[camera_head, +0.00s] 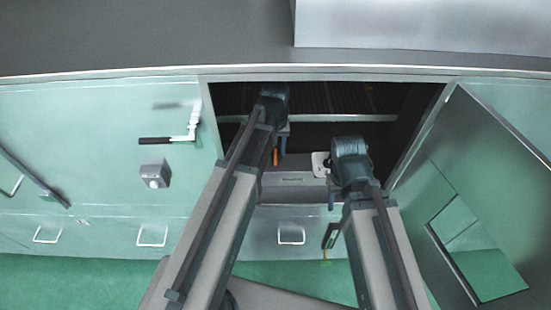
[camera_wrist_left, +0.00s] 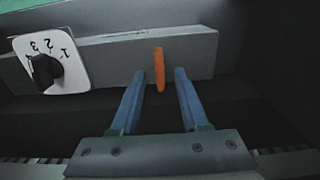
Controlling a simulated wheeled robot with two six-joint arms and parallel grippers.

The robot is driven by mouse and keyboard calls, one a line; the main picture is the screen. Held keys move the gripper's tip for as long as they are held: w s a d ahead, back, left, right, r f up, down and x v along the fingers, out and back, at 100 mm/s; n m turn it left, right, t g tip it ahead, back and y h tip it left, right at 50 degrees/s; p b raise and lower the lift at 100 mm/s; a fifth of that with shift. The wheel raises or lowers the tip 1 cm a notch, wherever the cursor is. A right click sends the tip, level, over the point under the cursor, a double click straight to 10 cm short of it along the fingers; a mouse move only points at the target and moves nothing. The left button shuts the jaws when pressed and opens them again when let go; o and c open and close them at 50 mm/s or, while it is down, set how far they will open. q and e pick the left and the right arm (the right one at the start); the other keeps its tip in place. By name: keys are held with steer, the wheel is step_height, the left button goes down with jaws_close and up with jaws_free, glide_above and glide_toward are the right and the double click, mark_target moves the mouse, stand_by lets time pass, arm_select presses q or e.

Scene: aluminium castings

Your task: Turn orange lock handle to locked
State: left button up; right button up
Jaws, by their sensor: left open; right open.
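The orange lock handle (camera_head: 276,157) is a small bar on the front of a grey box (camera_head: 290,183) inside the open cabinet. In the left wrist view the handle (camera_wrist_left: 159,69) points along the fingers. My left gripper (camera_wrist_left: 158,75) is open, its two blue fingers apart on either side of the handle's line, with gaps to both; whether the tips reach its depth I cannot tell. In the head view my left arm partly hides the box.
A white dial plate (camera_wrist_left: 50,64) with a black knob and numbers is on the same box, beside the handle. The open cabinet door (camera_head: 490,170) stands at the right. A lever (camera_head: 170,140) and a grey knob box (camera_head: 155,174) are on the left panel. Drawers run below.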

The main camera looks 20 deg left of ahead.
arm_select(q)
steer(key=shift+f+b, duration=0.55)
steer(key=shift+f, duration=0.4)
jaws_close()
